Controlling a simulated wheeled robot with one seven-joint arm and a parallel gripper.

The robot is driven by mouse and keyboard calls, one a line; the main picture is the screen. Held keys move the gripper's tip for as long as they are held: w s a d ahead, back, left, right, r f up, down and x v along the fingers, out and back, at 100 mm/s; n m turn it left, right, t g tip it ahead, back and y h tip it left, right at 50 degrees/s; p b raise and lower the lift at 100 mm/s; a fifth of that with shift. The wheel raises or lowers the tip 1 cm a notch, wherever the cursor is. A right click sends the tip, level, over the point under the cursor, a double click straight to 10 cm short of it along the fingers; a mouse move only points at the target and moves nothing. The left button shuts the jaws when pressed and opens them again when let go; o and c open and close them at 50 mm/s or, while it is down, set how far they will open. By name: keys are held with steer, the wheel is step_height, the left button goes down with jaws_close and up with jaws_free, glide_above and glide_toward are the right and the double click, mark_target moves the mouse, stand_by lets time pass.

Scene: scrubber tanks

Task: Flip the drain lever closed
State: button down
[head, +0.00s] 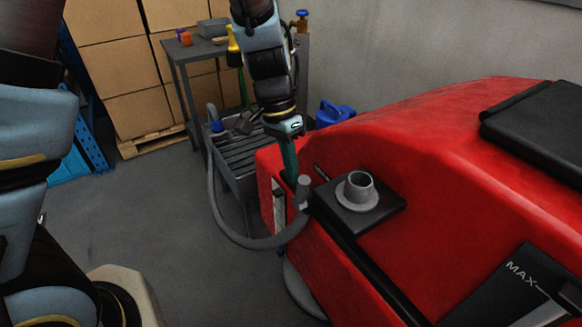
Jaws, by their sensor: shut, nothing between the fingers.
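The red scrubber tank (420,150) fills the right side of the head view. My gripper (290,174) points down at the tank's near left corner, its teal fingers shut with nothing between them. A pale strip (279,204) shows on the tank's end face below my gripper. I cannot clearly make out the drain lever; it may be hidden by my fingers or the hose end. Whether my fingers touch anything is unclear.
A grey collar (356,190) stands on a black plate on the tank. A slatted grey floor basin (250,150) is behind my gripper. A cart (190,50), stacked boxes (125,65) and a blue container (333,112) stand further back. Floor at left centre is clear.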

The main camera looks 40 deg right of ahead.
mark_target(306, 187)
steer(key=shift+s, duration=0.25)
steer(key=shift+s+a+r+t+p, duration=0.15)
steer(key=shift+s+t+p, duration=0.5)
steer(key=shift+s+t, duration=0.45)
steer(key=shift+s+f, duration=0.2)
steer(key=shift+s, duration=0.4)
steer(key=shift+s+f, duration=0.15)
steer(key=shift+s, duration=0.45)
steer(key=shift+s+a+f, duration=0.1)
steer(key=shift+s+f, duration=0.25)
steer(key=shift+s, duration=0.2)
steer(key=shift+s+f, duration=0.3)
steer(key=shift+s, duration=0.25)
step_height(306, 187, up, 11)
steer(key=b, duration=0.1)
steer(key=shift+w+a+b, duration=0.15)
steer(key=shift+a+b, duration=0.2)
steer(key=shift+b, duration=0.05)
steer(key=shift+f, duration=0.15)
